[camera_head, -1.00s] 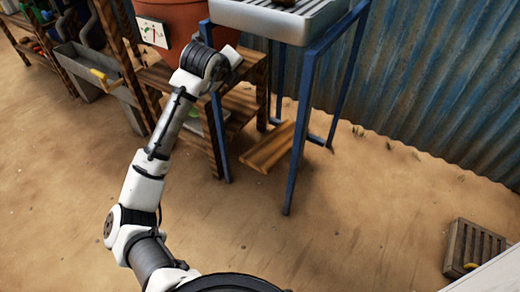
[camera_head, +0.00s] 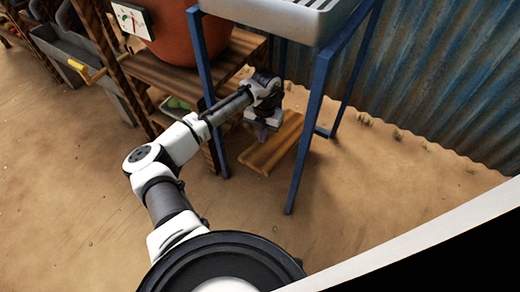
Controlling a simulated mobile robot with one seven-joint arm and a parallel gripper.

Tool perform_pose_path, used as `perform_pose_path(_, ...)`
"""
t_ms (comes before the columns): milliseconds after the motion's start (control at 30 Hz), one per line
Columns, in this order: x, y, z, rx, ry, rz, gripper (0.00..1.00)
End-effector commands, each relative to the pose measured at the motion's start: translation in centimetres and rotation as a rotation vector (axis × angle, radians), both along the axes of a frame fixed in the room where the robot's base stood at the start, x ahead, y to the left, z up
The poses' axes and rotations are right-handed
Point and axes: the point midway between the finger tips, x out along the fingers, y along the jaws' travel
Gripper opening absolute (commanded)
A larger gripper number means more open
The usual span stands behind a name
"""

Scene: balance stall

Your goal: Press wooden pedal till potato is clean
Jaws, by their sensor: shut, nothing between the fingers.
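The wooden pedal (camera_head: 281,149) is a slatted wooden plate low at the ground, between the blue legs of the wash stand. My gripper (camera_head: 262,135) points down at the left part of the pedal, under the stand. Its fingers look closed and empty. I cannot tell whether the fingertips touch the pedal or are just above it. The grey metal sink (camera_head: 310,22) on the blue stand is cut off at the top of the picture. The potato is not in view.
Blue stand legs (camera_head: 308,130) stand close to my arm. A wooden shelf (camera_head: 160,75) with a terracotta pot (camera_head: 170,25) and a picture card (camera_head: 131,19) is on the left. A corrugated metal wall (camera_head: 440,80) is behind. The sandy ground in front is clear.

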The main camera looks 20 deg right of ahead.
Motion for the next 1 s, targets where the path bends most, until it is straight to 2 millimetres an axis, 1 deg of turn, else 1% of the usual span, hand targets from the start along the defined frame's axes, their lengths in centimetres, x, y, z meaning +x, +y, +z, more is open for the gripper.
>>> perform_pose_path(333, 0.0, 0.0, -0.1, 0.001, -0.001, -0.001, 0.0)
perform_pose_path(467, 0.0, 0.1, -0.6, 0.001, -0.001, 0.0, 0.0)
perform_pose_path(567, -0.1, 0.1, -1.4, 0.001, -0.001, 0.0, 0.0)
perform_pose_path(900, -0.3, 0.4, -5.7, 0.001, -0.002, 0.0, 0.0)
perform_pose_path(1000, -0.4, 0.5, -6.6, 0.001, -0.001, -0.001, 0.0)
